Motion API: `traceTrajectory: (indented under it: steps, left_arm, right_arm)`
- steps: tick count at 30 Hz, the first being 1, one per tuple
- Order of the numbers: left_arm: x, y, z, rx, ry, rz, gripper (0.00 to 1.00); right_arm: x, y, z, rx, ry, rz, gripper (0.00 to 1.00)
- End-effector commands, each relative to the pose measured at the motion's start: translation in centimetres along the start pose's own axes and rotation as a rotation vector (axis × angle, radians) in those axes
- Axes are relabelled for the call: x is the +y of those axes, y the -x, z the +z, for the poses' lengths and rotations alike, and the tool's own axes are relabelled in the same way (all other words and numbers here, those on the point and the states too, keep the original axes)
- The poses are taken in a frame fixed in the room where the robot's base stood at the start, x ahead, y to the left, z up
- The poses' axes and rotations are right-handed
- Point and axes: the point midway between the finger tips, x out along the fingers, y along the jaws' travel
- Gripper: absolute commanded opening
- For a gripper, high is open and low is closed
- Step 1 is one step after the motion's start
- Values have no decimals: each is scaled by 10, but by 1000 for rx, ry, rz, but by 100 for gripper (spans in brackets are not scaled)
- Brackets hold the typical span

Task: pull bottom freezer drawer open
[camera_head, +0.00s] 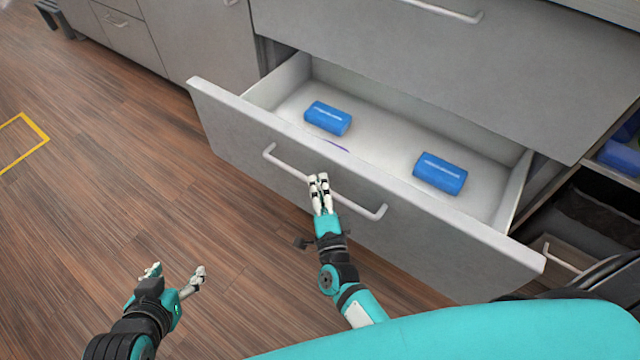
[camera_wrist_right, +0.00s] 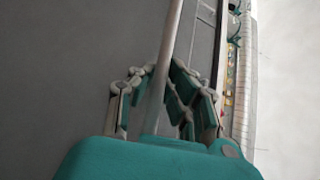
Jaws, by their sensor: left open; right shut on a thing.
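The bottom drawer (camera_head: 230,115) of the grey cabinet is pulled out, and its white inside shows in the head view. Its light bar handle (camera_head: 370,207) runs along the drawer front. My right gripper (camera_head: 319,185) is shut on this handle near its middle. In the right wrist view the handle (camera_wrist_right: 172,50) passes between the fingers of my right gripper (camera_wrist_right: 165,90). My left gripper (camera_head: 178,270) is open and empty, low on the left above the floor and apart from the drawer.
Two blue packs, one at left (camera_head: 328,118) and one at right (camera_head: 440,173), lie in the drawer. A closed drawer (camera_head: 450,70) is above it. An open dark compartment (camera_head: 590,215) is at the right. Wooden floor (camera_head: 100,180) is clear at left, with yellow tape (camera_head: 40,130).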

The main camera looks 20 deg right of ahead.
Motion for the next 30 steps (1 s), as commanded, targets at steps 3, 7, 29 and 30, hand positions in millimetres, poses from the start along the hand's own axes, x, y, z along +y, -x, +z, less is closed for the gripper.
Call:
traceTrajectory:
  steps: [3, 7, 29, 30]
  left_arm:
    - [0, 0, 0, 0, 0, 0, 62]
    - [0, 0, 0, 0, 0, 0, 62]
    - [0, 0, -1, 3, 0, 1, 62]
    - [0, 0, -1, 3, 0, 1, 62]
  right_arm:
    - [6, 3, -1, -1, 3, 13, 20]
    - [4, 2, -1, -1, 2, 9, 36]
    - [3, 81, -1, -2, 1, 9, 36]
    - [3, 88, -1, -2, 1, 9, 36]
